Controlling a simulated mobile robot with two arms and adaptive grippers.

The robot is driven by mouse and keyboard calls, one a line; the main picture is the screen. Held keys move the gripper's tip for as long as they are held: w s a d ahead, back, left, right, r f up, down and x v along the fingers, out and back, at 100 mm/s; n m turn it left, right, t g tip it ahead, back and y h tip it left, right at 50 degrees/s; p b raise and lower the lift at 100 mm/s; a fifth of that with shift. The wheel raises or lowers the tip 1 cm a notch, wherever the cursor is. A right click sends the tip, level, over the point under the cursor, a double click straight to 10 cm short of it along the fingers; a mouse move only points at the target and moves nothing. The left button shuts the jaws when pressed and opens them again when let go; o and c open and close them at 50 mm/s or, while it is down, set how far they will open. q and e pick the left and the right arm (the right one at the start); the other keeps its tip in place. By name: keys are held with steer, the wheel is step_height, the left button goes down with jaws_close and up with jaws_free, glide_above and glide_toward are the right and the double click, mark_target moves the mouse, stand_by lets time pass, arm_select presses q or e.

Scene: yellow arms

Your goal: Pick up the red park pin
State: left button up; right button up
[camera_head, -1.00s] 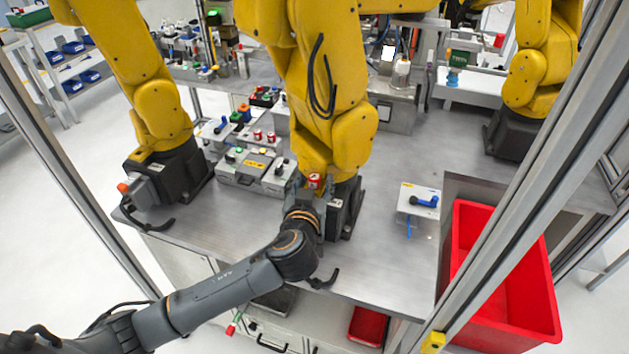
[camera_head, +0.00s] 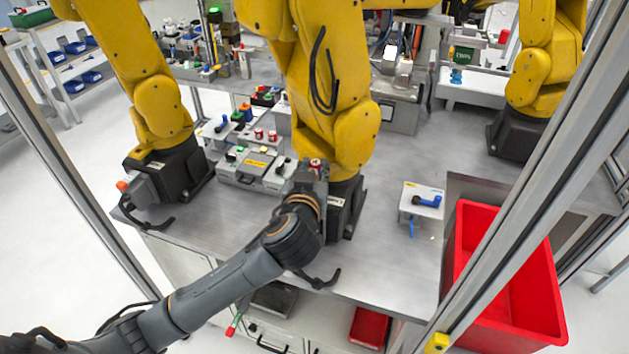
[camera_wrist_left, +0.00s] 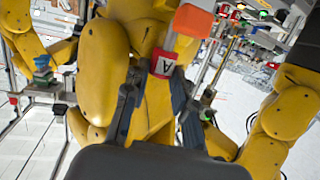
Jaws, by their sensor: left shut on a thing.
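The red park pin (camera_head: 315,163), a small red piece with a white mark, shows at the tip of my left gripper (camera_head: 314,174) in the head view, in front of the middle yellow arm's base. In the left wrist view the red pin (camera_wrist_left: 164,63) sits between the ends of the two dark fingers. My left gripper is shut on it and hides its lower part. My right gripper is not in view.
The middle yellow arm (camera_head: 352,130) stands close behind my left gripper. Grey fixture boxes (camera_head: 247,173) with two similar red pieces (camera_head: 265,134) lie to its left. A grey box with a blue handle (camera_head: 427,201) and a red bin (camera_head: 508,265) are at right.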

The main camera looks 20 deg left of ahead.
arm_select(q)
steer(key=s+r+p, duration=0.8)
steer(key=s+r, duration=0.1)
steer(key=s, duration=0.4)
steer(key=shift+s+a+r, duration=0.15)
steer(key=shift+s+a, duration=0.1)
steer(key=shift+a, duration=0.05)
steer(key=shift+w, duration=0.1)
